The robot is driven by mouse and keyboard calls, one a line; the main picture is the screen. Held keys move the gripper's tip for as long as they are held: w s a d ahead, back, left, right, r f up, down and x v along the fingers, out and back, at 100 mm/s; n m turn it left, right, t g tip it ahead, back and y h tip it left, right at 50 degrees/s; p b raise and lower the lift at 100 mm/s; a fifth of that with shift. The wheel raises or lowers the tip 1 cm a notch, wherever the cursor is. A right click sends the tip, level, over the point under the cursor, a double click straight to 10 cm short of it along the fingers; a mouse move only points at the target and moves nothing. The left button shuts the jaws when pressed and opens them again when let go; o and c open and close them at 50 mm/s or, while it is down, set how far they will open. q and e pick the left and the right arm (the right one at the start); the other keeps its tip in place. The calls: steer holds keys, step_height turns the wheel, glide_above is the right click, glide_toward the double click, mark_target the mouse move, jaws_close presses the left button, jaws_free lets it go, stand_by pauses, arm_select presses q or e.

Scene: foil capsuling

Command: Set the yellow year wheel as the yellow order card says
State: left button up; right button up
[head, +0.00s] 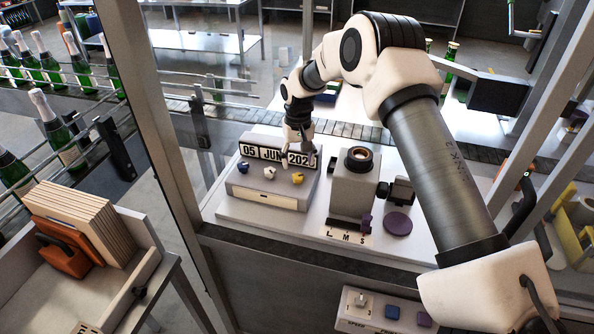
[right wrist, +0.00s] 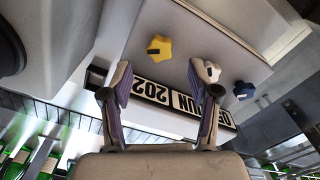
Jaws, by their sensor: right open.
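The yellow year wheel (head: 298,177) is a lobed knob at the right end of a row on the grey date unit (head: 245,188). In the right wrist view the yellow wheel (right wrist: 160,49) has a dark mark on one lobe. The date display (head: 272,154) reads 05, JUN and 202; the last year digit is hidden in the head view and not readable in the wrist view. My right gripper (head: 300,156) is open and empty, in front of the display and above the yellow wheel, apart from it. I cannot make out a yellow order card. My left gripper is not in view.
A white knob (head: 269,172) and a blue knob (head: 243,167) sit left of the yellow wheel. A grey block with a round dark socket (head: 360,157) stands right of the unit. A frame post (head: 150,110) rises at left. Bottles stand on the conveyor behind.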

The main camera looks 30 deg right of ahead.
mark_target(297, 174)
steer(key=f+b, duration=0.1)
steer(key=f, duration=0.1)
steer(key=f+b, duration=0.1)
steer(key=f, duration=0.1)
steer(key=shift+s+d+b, duration=0.1)
steer(key=shift+s+b, duration=0.3)
steer(key=shift+w+f, duration=0.6)
steer(key=shift+f, duration=0.3)
steer(key=shift+w, duration=0.2)
steer(key=shift+s+r, duration=0.1)
steer(key=shift+r, duration=0.05)
steer(key=shift+s+r, duration=0.15)
steer(key=shift+s, duration=0.1)
steer(key=c, duration=0.5)
steer(key=shift+s+r, duration=0.1)
steer(key=shift+s, duration=0.05)
steer(key=c, duration=0.5)
steer(key=shift+c, duration=0.8)
